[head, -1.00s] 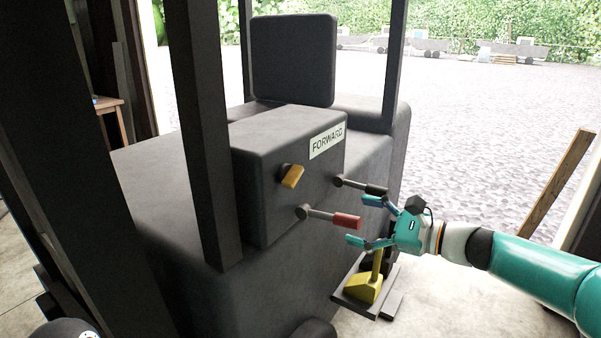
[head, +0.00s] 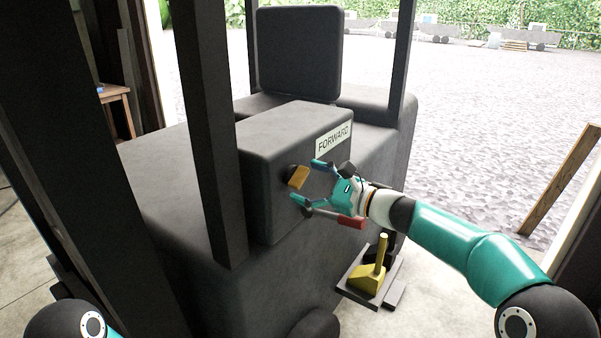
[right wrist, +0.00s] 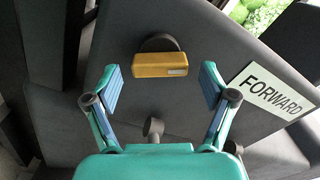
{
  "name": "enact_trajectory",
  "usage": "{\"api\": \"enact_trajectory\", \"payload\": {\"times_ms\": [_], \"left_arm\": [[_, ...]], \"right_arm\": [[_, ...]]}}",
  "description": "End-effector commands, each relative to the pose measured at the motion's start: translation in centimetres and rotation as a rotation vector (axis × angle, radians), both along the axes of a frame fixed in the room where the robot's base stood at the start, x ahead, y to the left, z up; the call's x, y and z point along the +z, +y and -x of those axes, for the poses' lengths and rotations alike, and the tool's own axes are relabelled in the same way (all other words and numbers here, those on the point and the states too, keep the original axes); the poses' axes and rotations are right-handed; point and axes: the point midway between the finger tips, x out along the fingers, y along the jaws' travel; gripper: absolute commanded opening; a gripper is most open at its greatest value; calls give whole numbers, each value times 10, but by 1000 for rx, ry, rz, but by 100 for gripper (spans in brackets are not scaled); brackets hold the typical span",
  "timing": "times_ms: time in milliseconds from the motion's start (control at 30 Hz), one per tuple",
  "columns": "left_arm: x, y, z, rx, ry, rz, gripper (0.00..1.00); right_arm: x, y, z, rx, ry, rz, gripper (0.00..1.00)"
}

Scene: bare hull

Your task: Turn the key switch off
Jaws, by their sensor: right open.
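The key switch (head: 298,177) has a yellow-orange handle on a dark round base, on the face of the dark console box (head: 262,185). In the right wrist view the key switch (right wrist: 160,64) lies ahead of and between the open fingers, with its handle lying across the picture. My right gripper (head: 309,182) is open and empty, its fingertips close to the handle, one above and one below it in the head view. It also shows in the right wrist view (right wrist: 161,88). Only a bit of my left arm shows at the lower left; its gripper is out of view.
A lever with a red grip (head: 351,222) sticks out just below my right gripper. A second, dark lever is mostly hidden behind the gripper. A FORWARD label (head: 333,139) is above. A yellow pedal (head: 368,281) is below. Dark posts (head: 212,130) stand left of the console.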

Motion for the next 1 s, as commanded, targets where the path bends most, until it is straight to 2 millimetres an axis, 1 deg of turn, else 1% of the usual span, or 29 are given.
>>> {"api": "enact_trajectory", "payload": {"times_ms": [33,200,533,767,800,900,1000], "left_arm": [[5,0,0,0,0,0,0],[9,0,0,0,0,0,0],[9,0,0,0,0,0,0],[9,0,0,0,0,0,0],[9,0,0,0,0,0,0],[9,0,0,0,0,0,0],[8,0,0,0,0,0,0]], "right_arm": [[2,6,-4,2,0,0,83],[0,16,-11,0,0,0,83],[0,18,-12,0,0,1,83],[0,18,-12,0,0,1,45],[0,18,-12,0,0,1,38],[0,18,-12,0,0,1,23],[-1,18,-12,1,-1,2,23]]}}
